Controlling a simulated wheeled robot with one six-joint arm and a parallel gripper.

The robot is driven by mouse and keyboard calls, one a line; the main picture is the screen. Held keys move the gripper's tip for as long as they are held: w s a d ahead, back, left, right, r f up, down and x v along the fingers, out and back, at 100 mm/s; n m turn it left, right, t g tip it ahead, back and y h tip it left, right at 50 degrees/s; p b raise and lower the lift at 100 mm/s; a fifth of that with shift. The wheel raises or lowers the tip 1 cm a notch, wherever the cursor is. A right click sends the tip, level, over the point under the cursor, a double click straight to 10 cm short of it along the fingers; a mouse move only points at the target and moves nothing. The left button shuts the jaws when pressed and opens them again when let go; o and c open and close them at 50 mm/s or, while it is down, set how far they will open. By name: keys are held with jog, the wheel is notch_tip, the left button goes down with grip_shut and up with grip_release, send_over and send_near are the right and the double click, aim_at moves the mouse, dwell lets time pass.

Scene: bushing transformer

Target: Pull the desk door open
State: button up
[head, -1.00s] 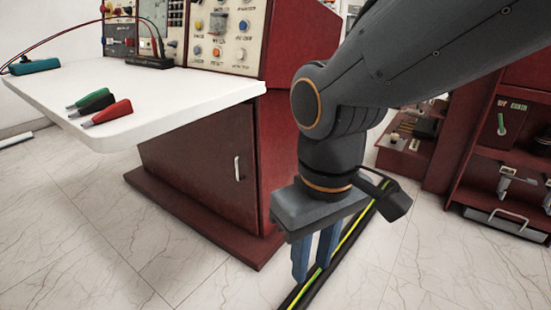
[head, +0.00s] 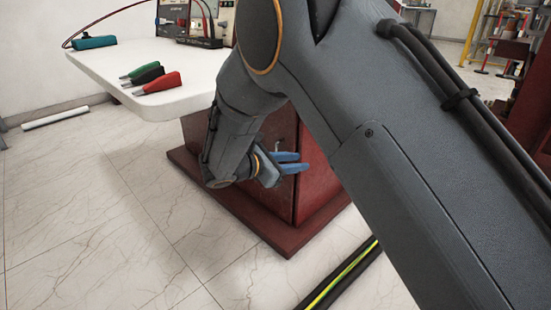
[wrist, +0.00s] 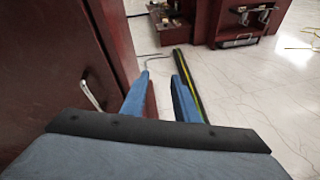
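The dark red desk (head: 324,185) has a white top. Its door (head: 265,200) is partly hidden behind my arm in the head view. In the wrist view the door (wrist: 50,65) fills the left side, with a pale metal handle (wrist: 92,90) on it. The door looks shut.
A black cable strip with a yellow-green line (head: 345,275) lies on the floor right of the desk. Red, black and green connectors (head: 157,82) lie on the white top (head: 100,60). Red shelving (wrist: 235,15) stands farther back.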

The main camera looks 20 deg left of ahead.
jog(key=w+a+f+n+t+y, duration=0.2)
jog(key=a+f+n+t+y, duration=0.3)
jog(key=a, duration=0.8)
jog(key=w+d+f+n+h+b, duration=0.1)
jog(key=w+d+b, duration=0.1)
jog(key=w, duration=0.5)
jog(key=shift+w+f+n+b, duration=0.2)
jog(key=shift+w+n+b, duration=0.15)
jog(key=shift+b, duration=0.55)
